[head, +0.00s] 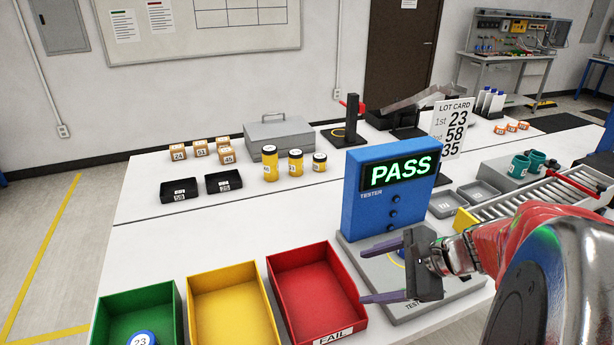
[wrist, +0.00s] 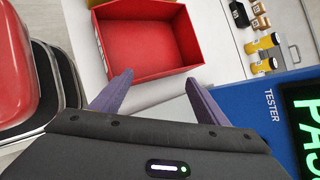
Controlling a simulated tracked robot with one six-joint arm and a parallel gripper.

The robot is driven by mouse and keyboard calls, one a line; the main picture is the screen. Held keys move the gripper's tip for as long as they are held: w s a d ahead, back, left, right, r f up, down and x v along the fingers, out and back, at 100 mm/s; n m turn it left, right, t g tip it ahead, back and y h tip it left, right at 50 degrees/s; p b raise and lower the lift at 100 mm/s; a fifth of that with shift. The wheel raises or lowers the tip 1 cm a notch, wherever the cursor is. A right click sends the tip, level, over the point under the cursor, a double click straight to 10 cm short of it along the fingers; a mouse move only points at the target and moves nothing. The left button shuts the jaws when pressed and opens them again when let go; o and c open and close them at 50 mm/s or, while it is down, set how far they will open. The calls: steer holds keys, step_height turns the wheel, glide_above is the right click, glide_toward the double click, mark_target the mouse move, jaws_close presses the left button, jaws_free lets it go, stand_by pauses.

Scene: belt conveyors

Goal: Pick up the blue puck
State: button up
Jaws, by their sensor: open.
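The blue puck (head: 141,338) lies in the green bin (head: 107,306) at the bottom left of the head view. Its white label reads 23, and the frame's lower edge cuts it off. My gripper (head: 364,276) is open and empty, in front of the blue tester (head: 360,207) and over its grey base, well to the right of the puck. In the wrist view my open fingers (wrist: 160,78) point toward the empty red bin (wrist: 150,40). The puck is not in the wrist view.
The tester's screen (head: 401,171) reads PASS. The yellow bin (head: 228,275) and red FAIL bin (head: 296,256) stand between the green bin and my gripper. A lot card (head: 452,128) reads 23, 58, 35. A roller conveyor (head: 540,200) is at right.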

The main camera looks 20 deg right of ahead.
steer(key=d+m+t, duration=0.1)
steer(key=d+m, duration=0.1)
steer(key=d, duration=0.1)
steer(key=d+m+t, duration=0.1)
steer(key=d+m, duration=0.2)
steer(key=d, duration=0.2)
steer(key=shift+w+d+f+m+t+h, duration=0.15)
steer(key=shift+d+f+m+t+h, duration=0.15)
steer(key=shift+f+m+t+h, duration=0.1)
steer(key=s+d+m+t+h, duration=0.1)
steer(key=d+m, duration=0.1)
steer(key=d, duration=0.1)
steer(key=d+m+t, duration=0.1)
steer(key=d+m, duration=0.1)
steer(key=d, duration=0.2)
steer(key=s+d+m+t+h, duration=0.1)
steer(key=d+m, duration=0.1)
steer(key=d, duration=0.2)
steer(key=shift+s+f+m+h, duration=0.3)
steer(key=shift+s+m, duration=0.05)
steer(key=shift+m, duration=0.05)
steer(key=shift+w, duration=0.1)
steer(key=shift+x, duration=4.25)
steer(key=shift+w, duration=0.1)
steer(key=shift+x, duration=2.55)
steer(key=shift+r, duration=0.1)
